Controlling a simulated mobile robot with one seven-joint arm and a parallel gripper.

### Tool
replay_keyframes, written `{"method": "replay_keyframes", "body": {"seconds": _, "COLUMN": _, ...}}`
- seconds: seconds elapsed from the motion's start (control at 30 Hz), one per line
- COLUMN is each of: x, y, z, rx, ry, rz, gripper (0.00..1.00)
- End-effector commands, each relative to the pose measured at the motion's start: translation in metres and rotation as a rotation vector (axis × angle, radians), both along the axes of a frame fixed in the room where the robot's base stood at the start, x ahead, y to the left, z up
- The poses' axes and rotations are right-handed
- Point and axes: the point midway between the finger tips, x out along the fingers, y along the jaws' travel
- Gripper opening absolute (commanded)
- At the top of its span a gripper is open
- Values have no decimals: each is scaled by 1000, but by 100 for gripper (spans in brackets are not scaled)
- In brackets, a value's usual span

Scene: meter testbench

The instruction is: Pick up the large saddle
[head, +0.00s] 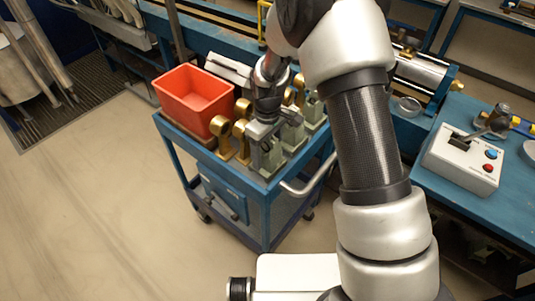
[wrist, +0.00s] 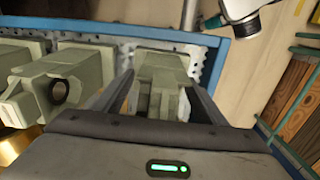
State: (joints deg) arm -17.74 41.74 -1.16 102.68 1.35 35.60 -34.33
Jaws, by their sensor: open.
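Several grey-green saddle blocks stand on the blue cart. In the wrist view one grey-green saddle (wrist: 163,75) sits between the two fingers of my gripper (wrist: 160,85), near the cart's edge. The jaws are open around it; I cannot tell whether a finger touches it. In the head view my gripper (head: 266,132) points down over the front corner of the cart, and that saddle (head: 272,160) shows partly below it. Other saddles stand beside it (head: 292,135), and one with a round hole shows in the wrist view (wrist: 55,90). I cannot tell which is the large one.
The blue cart (head: 258,192) also carries a red bin (head: 194,98) and gold-coloured ring-topped parts (head: 222,135) close to my gripper. A blue bench with a grey control box (head: 462,160) stands at the right. The floor at the left is clear.

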Motion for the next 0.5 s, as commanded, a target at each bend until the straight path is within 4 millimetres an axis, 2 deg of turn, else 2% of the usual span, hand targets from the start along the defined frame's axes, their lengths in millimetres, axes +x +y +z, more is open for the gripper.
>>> {"method": "replay_keyframes", "body": {"seconds": 0.2, "x": 0, "y": 0, "z": -1, "rx": 0, "ry": -1, "rz": 0, "gripper": 66}}
{"method": "replay_keyframes", "body": {"seconds": 0.27, "x": 0, "y": 0, "z": -1, "rx": 1, "ry": -1, "rz": 0, "gripper": 57}}
{"method": "replay_keyframes", "body": {"seconds": 0.5, "x": 0, "y": 0, "z": -1, "rx": 1, "ry": -1, "rz": 0, "gripper": 17}}
